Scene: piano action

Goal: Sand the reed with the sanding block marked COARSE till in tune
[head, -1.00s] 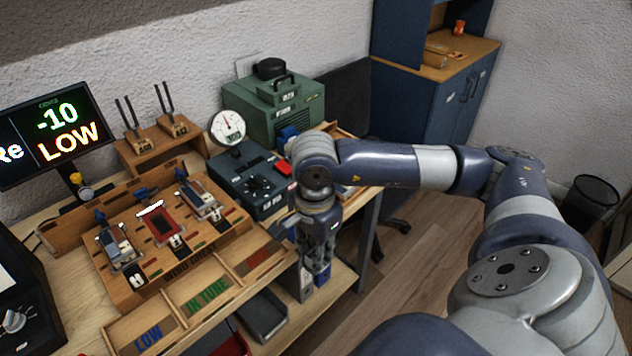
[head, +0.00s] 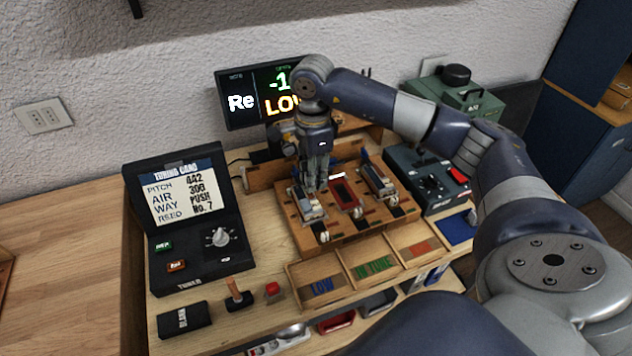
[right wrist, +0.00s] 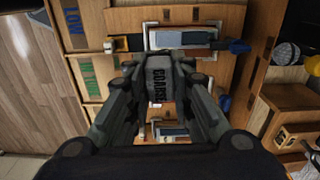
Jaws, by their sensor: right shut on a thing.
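My right gripper (head: 316,186) is shut on a dark block lettered COARSE (right wrist: 158,82), which shows between its fingers in the right wrist view. In the head view the gripper points down over the left reed station (head: 306,207) of the wooden wind chest (head: 350,232), partly hiding it. I cannot tell whether the block touches anything. That station shows ahead of the fingers in the right wrist view (right wrist: 185,38) with a grey plate. The display (head: 241,101) reads "Re" and "LOW"; my arm hides part of its number. My left gripper is not in view.
Wooden trays lettered LOW (head: 321,287) and IN TUNE (head: 373,265) line the chest's front. The tuner (head: 190,250) with its tuning card stands left. A dark dial box (head: 428,178) stands right.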

